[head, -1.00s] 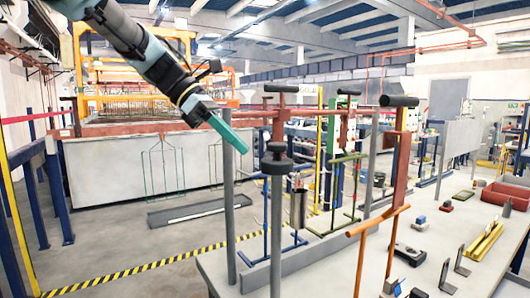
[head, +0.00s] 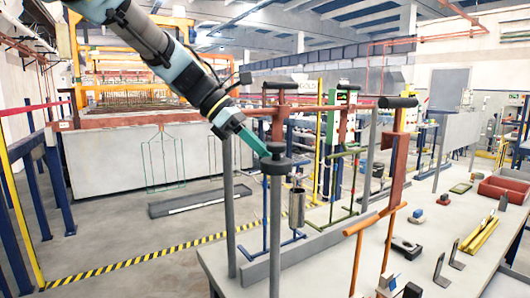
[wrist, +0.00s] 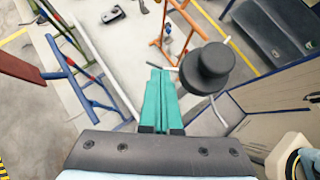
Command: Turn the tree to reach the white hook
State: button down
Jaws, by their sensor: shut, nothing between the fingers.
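The tree shows in the head view as a grey upright post (head: 275,230) with a dark round cap (head: 276,160) on top. In the wrist view the stepped dark cap (wrist: 207,68) is just right of my fingers and hides most of the post. Thin pale rods stick out around it, one of them whitish (wrist: 226,41); I cannot tell for certain whether it is the white hook. My gripper (head: 264,153) has teal fingers, shut and empty, close beside the cap on its left. I cannot tell whether they touch it. The fingers also show in the wrist view (wrist: 166,74).
An orange rack (head: 375,231), a blue rack (head: 265,215) and a green rack (head: 337,190) stand close by. A metal cylinder (head: 296,207) is behind the tree. The grey table (head: 435,235) carries small parts and a red bin (head: 503,188).

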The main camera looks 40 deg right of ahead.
jog(key=shift+s+d+p, duration=0.25)
jog(key=shift+d+p, duration=0.3)
jog(key=shift+p, duration=0.1)
jog(key=b+v, duration=0.2)
jog(key=v, duration=0.9)
